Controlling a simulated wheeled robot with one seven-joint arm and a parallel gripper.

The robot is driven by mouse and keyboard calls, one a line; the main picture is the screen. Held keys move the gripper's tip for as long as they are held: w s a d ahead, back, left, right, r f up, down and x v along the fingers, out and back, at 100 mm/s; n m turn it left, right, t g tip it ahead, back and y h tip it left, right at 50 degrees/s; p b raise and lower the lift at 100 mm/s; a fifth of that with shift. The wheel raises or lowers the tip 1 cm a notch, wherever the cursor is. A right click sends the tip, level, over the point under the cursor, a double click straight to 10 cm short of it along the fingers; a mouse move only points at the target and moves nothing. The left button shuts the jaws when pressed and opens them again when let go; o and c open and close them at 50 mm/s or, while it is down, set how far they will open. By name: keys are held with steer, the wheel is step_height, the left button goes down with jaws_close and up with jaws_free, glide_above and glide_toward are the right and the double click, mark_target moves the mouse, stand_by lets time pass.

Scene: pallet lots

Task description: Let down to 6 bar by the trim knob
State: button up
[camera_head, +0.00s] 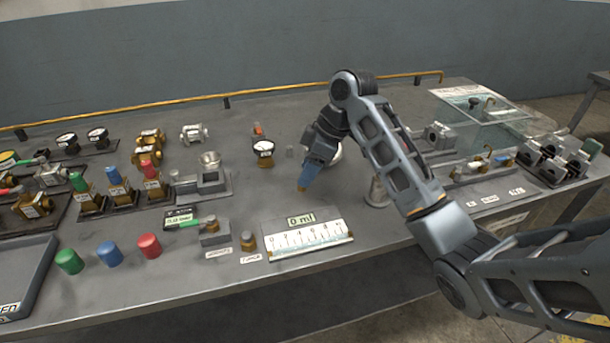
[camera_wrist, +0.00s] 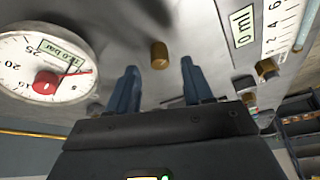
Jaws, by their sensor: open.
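My gripper (camera_head: 304,186) is open above the bench, with its blue fingers pointing down. In the wrist view a brass knob (camera_wrist: 159,55) shows in the gap between the fingertips (camera_wrist: 158,72), apart from both. No label on this knob is legible; in the head view it is hidden by the gripper. A round white gauge (camera_wrist: 28,75) with a red hub and a small digital display (camera_wrist: 62,54) fills the left of the wrist view. The display seems to read 12.0 bar, though the text is small. In the head view the gauge is mostly hidden behind my gripper.
A "0 ml" display (camera_head: 300,220) and white scale (camera_head: 308,240) lie in front of the gripper. Coloured cylinders (camera_head: 109,253) and valves are further left. A clear box (camera_head: 480,115) is at right.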

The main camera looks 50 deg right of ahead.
steer(key=v, duration=0.5)
stand_by(0.6)
